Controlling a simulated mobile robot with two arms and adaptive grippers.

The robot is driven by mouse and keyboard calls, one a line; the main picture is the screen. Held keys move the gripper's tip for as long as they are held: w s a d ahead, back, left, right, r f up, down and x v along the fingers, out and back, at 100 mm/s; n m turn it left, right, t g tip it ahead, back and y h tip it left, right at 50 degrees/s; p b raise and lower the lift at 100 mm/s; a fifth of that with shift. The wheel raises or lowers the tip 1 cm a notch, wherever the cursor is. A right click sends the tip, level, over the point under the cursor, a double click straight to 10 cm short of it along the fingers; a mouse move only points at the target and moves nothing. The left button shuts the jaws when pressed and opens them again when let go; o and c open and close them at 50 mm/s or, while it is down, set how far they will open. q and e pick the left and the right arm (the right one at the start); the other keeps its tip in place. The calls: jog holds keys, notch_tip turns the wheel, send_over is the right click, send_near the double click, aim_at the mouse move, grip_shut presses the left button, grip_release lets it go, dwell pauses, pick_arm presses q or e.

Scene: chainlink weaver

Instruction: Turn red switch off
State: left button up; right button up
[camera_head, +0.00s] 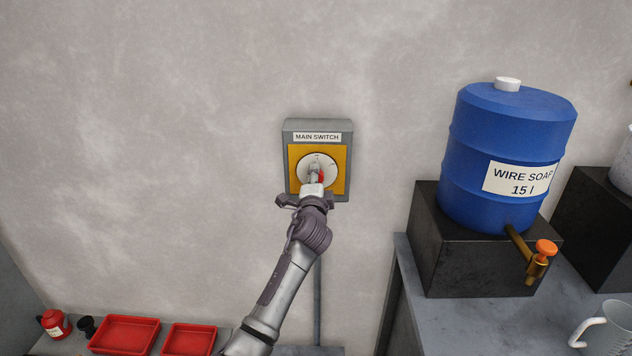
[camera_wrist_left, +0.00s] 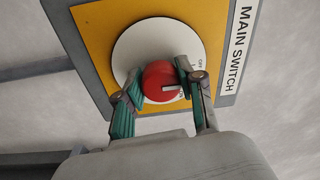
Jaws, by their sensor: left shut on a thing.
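The red switch (camera_wrist_left: 160,82) is a round red knob with a pale pointer mark, on a white disc (camera_wrist_left: 140,45) over a yellow plate. The plate is on a grey box labelled "MAIN SWITCH" (camera_head: 317,125), fixed to the wall. In the head view the knob (camera_head: 321,175) is mostly hidden behind my gripper. My left gripper (camera_head: 315,172) reaches up to the box. In the left wrist view its fingers (camera_wrist_left: 157,84) are on both sides of the knob and shut on it. An "OFF" mark shows on the disc near the right finger. My right gripper is not in view.
A blue "WIRE SOAP" barrel (camera_head: 510,150) with an orange-handled tap (camera_head: 545,248) stands on a black block (camera_head: 470,255) at the right. Red trays (camera_head: 125,335) lie at the lower left. The wall around the box is clear.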

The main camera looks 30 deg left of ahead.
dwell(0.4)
pick_arm(q)
jog(key=o, duration=1.2)
jog(key=shift+c, duration=0.2)
jog(key=v, duration=1.2)
